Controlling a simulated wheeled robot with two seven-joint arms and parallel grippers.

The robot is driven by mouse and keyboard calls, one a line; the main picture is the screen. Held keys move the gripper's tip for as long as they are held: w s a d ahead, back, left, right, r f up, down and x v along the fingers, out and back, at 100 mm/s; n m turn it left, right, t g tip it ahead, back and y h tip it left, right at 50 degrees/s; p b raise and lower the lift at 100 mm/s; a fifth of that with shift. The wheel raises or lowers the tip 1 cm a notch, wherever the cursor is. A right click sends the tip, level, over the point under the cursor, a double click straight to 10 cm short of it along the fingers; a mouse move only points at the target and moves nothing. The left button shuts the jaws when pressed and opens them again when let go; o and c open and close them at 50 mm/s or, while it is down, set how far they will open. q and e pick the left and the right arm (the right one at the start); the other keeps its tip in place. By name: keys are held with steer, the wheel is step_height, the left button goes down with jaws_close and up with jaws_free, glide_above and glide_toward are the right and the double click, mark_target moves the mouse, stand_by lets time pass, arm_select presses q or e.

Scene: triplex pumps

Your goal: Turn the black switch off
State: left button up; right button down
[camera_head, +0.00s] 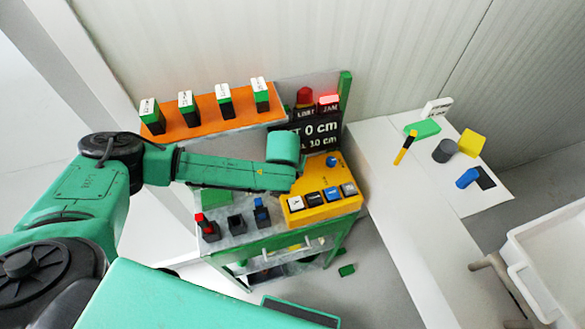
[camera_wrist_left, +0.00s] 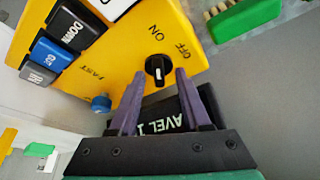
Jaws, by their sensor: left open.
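The black switch (camera_wrist_left: 158,70) is a round black knob with a white mark on the yellow control panel (camera_wrist_left: 135,50). The labels ON and OFF are printed beside it. My left gripper (camera_wrist_left: 158,78) is open, with its two purple fingers on either side of the knob's lower part near the fingertips. I cannot tell whether they touch it. In the head view, my left arm reaches the yellow panel (camera_head: 335,210) from the left and hides the black switch. My right gripper is not in view.
The panel also carries a blue knob (camera_wrist_left: 101,103) and white, black, blue and grey buttons. Red, black and blue levers (camera_head: 236,222) stand left of it. A dark display (camera_head: 318,135) stands behind, close to the gripper. An orange shelf (camera_head: 215,120) holds several labelled blocks.

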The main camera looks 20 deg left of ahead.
arm_select(q)
steer(key=shift+w, duration=0.1)
jaws_close()
steer(key=shift+m+h, duration=0.5)
steer(key=shift+m, duration=1)
jaws_free()
